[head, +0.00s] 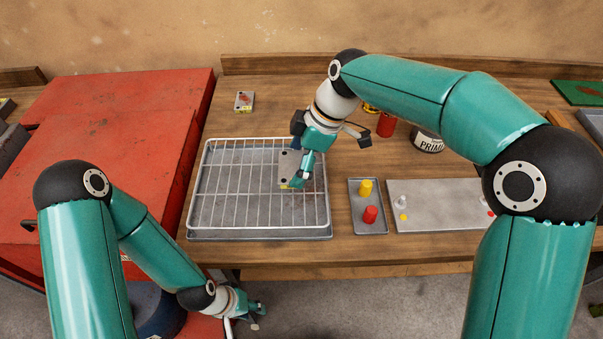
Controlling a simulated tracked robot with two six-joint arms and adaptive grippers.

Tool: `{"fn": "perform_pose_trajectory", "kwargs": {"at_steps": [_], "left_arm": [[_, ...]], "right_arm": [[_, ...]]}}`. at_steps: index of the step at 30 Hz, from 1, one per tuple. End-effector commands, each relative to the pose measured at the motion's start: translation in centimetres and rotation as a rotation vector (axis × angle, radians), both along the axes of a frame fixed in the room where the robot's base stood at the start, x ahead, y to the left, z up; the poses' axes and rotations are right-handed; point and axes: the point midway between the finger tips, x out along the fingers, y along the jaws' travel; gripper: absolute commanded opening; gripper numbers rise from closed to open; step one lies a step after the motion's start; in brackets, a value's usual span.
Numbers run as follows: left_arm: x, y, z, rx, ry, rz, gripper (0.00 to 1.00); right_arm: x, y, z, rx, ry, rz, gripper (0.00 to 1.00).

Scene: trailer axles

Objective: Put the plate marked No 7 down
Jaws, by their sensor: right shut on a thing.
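A small grey metal plate (288,166) with dark holes and a bit of yellow at its lower edge is in my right gripper (300,174). The gripper is shut on it, over the right half of a wire rack (235,185) on a grey tray (260,236). I cannot tell whether the plate touches the rack, and its number is not readable. A second grey plate (244,101) with a reddish patch and a yellow label lies on the bench behind the rack. My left gripper (256,316) hangs low in front of the bench; its jaws are unclear.
Right of the rack, a small tray (367,224) holds yellow and red pieces, beside a grey panel (440,192) with small parts. A red can (386,124) and a primer tin (428,142) stand behind. A red cabinet (120,150) fills the left.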

Motion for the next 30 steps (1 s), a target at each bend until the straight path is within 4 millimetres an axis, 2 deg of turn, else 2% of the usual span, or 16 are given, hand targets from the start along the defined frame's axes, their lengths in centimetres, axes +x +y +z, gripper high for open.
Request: {"fn": "perform_pose_trajectory", "kwargs": {"at_steps": [4, 12, 19, 20, 21, 30], "left_arm": [[0.0, 0.0, 0.1, 0.0, 0.0, 0.0, 0.4], [0.0, 0.0, 0.3, 0.0, 0.0, 0.0, 0.4], [0.0, 0.0, 0.3, 0.0, 0.0, 0.0, 0.4], [0.0, 0.0, 0.3, 0.0, 0.0, 0.0, 0.4], [0.0, 0.0, 0.3, 0.0, 0.0, 0.0, 0.4], [0.0, 0.0, 0.3, 0.0, 0.0, 0.0, 0.4]], "right_arm": [[0.0, 0.0, -0.8, 0.002, -0.001, -0.002, 0.24], [0.0, 0.0, -4.1, 0.001, -0.001, -0.002, 0.24], [0.1, 0.0, -4.4, 0.002, -0.004, -0.002, 0.24], [0.0, 0.0, -4.5, 0.0, -0.001, 0.0, 0.95], [0.0, 0.0, -4.5, 0.0, -0.001, -0.001, 1.0], [0.0, 0.0, -4.4, 0.0, -0.001, -0.001, 1.0]]}}
